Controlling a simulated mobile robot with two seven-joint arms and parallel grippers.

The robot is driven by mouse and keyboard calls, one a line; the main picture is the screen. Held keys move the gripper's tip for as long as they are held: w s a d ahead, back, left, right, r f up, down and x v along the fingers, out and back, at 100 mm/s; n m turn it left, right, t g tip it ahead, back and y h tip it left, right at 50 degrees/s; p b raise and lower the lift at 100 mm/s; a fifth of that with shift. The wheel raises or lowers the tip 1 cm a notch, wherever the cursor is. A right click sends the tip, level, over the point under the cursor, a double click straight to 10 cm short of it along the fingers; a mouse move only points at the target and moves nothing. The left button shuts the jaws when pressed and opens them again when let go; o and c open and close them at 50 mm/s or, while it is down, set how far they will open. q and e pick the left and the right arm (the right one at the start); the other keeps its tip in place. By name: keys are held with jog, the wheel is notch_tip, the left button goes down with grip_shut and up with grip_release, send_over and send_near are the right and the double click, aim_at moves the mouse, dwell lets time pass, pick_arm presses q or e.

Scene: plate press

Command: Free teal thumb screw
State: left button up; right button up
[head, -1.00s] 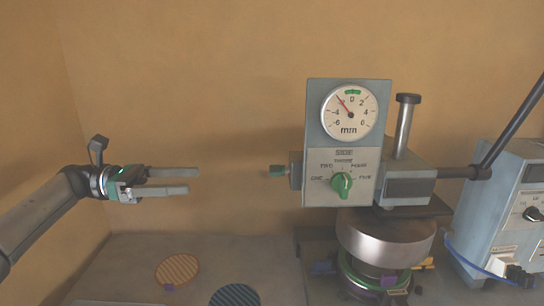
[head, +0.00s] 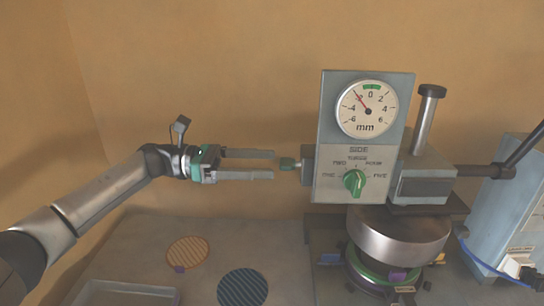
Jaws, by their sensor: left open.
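The teal thumb screw (head: 289,163) sticks out of the left side of the press's grey head (head: 333,134). My left gripper (head: 274,164) is open, level with the screw, with its two fingertips just left of it. One finger is above the screw's height and one below. I cannot tell whether the tips reach around the screw's end; they do not appear to touch it. My right gripper is not in view.
The press has a dial gauge (head: 367,108), a green selector knob (head: 354,183) and a metal cylinder (head: 399,235) below. An orange ribbed disc (head: 187,252) and a dark ribbed disc (head: 243,288) lie on the table. A blue box (head: 504,215) stands at right.

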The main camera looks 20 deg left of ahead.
aim_at(287, 164)
pick_arm(q)
jog(key=shift+x, duration=1.25)
jog(key=shift+c, duration=0.4)
grip_shut()
